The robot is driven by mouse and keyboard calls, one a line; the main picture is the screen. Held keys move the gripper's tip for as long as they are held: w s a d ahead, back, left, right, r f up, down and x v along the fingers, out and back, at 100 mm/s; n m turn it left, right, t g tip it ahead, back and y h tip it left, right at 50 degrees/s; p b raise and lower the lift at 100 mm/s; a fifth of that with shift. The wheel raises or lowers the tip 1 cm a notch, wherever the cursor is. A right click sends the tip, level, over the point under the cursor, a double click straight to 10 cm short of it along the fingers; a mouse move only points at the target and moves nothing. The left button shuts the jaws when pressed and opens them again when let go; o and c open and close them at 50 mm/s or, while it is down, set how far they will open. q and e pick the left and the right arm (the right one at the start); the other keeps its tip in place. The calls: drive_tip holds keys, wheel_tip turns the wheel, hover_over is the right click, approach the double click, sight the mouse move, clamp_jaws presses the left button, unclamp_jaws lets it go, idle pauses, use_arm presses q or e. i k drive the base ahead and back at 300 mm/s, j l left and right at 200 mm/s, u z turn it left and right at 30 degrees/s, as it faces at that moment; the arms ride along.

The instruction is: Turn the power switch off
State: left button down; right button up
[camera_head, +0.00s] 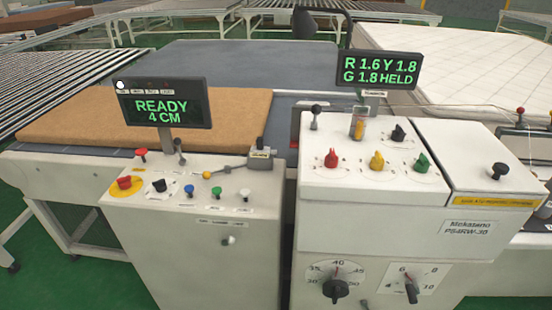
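The right console (375,215) carries red (331,158), yellow (376,160) and green (421,162) knobs and a black knob (398,133). Another black knob (500,170) sits farther right. Neither of my grippers is in view.
A left display (163,108) reads READY 4 CM. A right display (378,70) reads R 1.6 Y 1.8 G 1.8 HELD. Small levers and push buttons crowd the left console. A brown slab (75,118) lies behind it. A white mattress (450,60) lies at the back right.

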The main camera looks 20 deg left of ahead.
sight(124, 183)
drive_tip(key=u, duration=1.05)
